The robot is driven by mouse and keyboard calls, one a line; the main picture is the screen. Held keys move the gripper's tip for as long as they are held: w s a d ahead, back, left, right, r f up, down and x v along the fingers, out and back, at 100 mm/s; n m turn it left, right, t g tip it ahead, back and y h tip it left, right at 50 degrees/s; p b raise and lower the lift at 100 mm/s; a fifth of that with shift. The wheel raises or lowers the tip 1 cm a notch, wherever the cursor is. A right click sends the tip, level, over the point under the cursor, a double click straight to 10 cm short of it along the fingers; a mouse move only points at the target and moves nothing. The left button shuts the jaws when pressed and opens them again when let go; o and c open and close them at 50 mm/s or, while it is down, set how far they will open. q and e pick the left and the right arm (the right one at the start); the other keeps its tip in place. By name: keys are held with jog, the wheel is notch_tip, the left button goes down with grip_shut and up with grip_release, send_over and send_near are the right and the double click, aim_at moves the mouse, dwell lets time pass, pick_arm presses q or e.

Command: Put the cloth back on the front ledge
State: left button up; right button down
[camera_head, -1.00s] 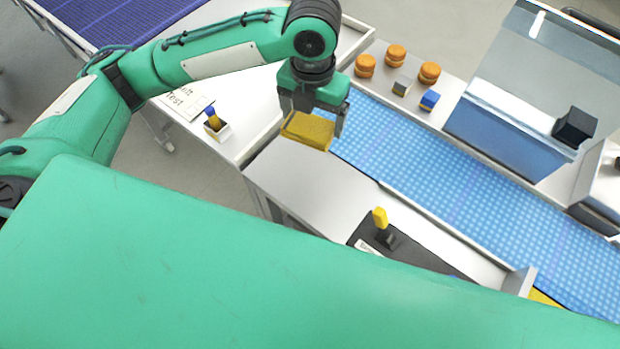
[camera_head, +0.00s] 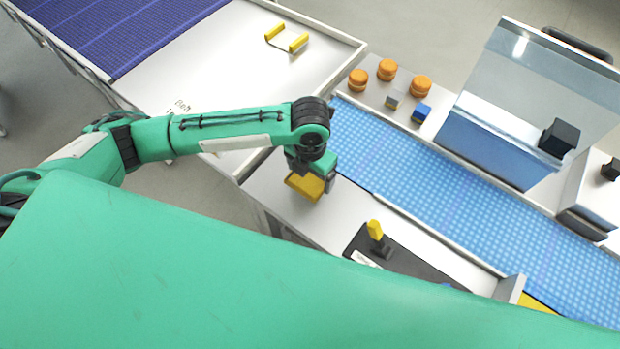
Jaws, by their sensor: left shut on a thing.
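The yellow cloth (camera_head: 304,187) is folded into a flat pad. My left gripper (camera_head: 312,181) is shut on it and holds it over the left end of the front ledge (camera_head: 283,215), a pale metal strip along the near side of the blue belt. I cannot tell whether the cloth touches the ledge. My right gripper is not in view.
A dark plate with a yellow-topped peg (camera_head: 375,230) stands farther right on the ledge. The blue belt (camera_head: 440,175) runs behind it. Orange round pieces (camera_head: 387,69) and small blocks (camera_head: 421,113) sit beyond the belt.

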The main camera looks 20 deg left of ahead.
aim_at(310, 175)
pick_arm(q)
notch_tip(310, 175, down, 4)
jog(key=shift+r+p, duration=0.15)
jog(key=shift+p, duration=0.35)
jog(key=shift+f, duration=0.5)
jog(key=shift+f, duration=0.15)
jog(key=o, duration=0.8)
jog(key=shift+c, duration=0.2)
